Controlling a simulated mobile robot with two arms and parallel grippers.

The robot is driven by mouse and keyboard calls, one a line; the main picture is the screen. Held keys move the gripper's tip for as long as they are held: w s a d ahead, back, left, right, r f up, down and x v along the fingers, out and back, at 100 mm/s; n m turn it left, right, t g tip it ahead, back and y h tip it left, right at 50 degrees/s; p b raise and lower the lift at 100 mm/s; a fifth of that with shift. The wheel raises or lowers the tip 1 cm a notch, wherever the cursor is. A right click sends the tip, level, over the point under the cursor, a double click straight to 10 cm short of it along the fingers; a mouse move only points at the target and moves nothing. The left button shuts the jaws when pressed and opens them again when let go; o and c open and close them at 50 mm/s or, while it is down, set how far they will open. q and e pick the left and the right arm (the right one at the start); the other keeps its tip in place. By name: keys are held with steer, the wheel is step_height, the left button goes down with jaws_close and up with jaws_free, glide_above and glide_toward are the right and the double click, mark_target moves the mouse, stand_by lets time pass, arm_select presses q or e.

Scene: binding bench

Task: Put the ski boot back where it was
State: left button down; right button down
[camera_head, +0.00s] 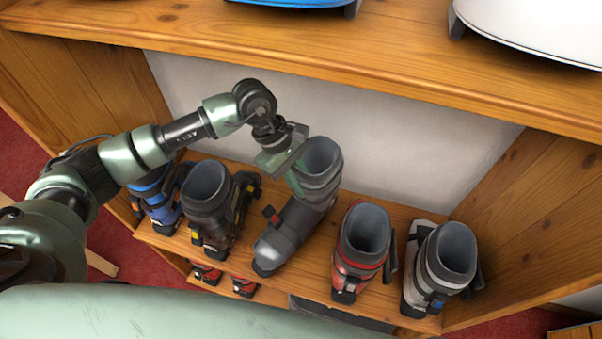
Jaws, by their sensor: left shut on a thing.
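A dark grey ski boot (285,232) with a lighter grey liner stands in the middle of the wooden shelf row, its toe pointing toward the lower left. My left gripper (296,172) is shut on the upper cuff of this boot, at its left side. The boot looks upright; I cannot tell whether its sole touches the shelf. My right gripper is not in view.
On the same shelf (402,213) stand a blue boot (159,199), a black-brown boot (207,207) close on the left, a red boot (358,255) and a white-grey boot (434,268) on the right. Red boots sit lower.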

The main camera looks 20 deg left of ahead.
arm_select(q)
steer(key=shift+f, duration=0.75)
steer(key=shift+w+f, duration=0.1)
steer(key=shift+d+f, duration=0.1)
steer(key=c, duration=1.4)
jaws_free()
steer(key=shift+f, duration=0.1)
